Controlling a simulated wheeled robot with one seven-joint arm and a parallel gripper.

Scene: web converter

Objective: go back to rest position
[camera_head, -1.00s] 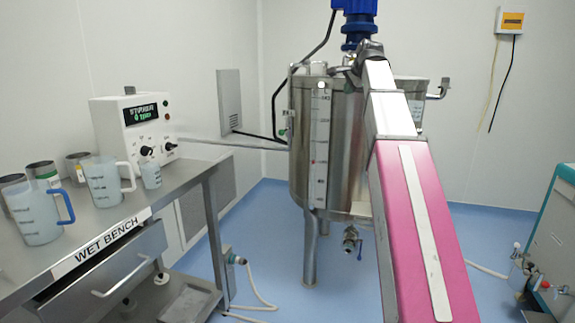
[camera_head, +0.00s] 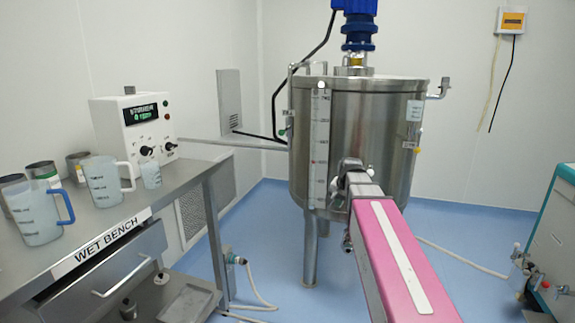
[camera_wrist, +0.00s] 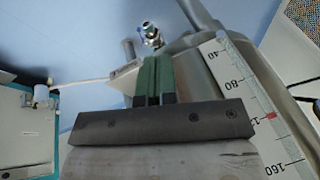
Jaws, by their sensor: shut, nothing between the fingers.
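My gripper (camera_wrist: 155,88) shows in the wrist view as a dark bar with two green-faced fingers side by side, shut and empty. Behind it stands the steel tank, with its level scale (camera_wrist: 245,95) on the right and a valve fitting (camera_wrist: 152,33) beyond the fingertips. In the head view my pink arm reaches forward from the lower right, and its end is in front of the lower part of the steel tank (camera_head: 375,125). The fingers themselves are hidden there. I cannot tell from this view how close the arm is to the tank.
At left is the wet bench (camera_head: 165,192) with a white control box (camera_head: 137,128), a blue-handled jug (camera_head: 35,215), another jug (camera_head: 100,182) and small containers. A teal-sided machine (camera_head: 555,240) stands at right. Blue floor is clear around the tank, apart from hoses (camera_head: 465,260).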

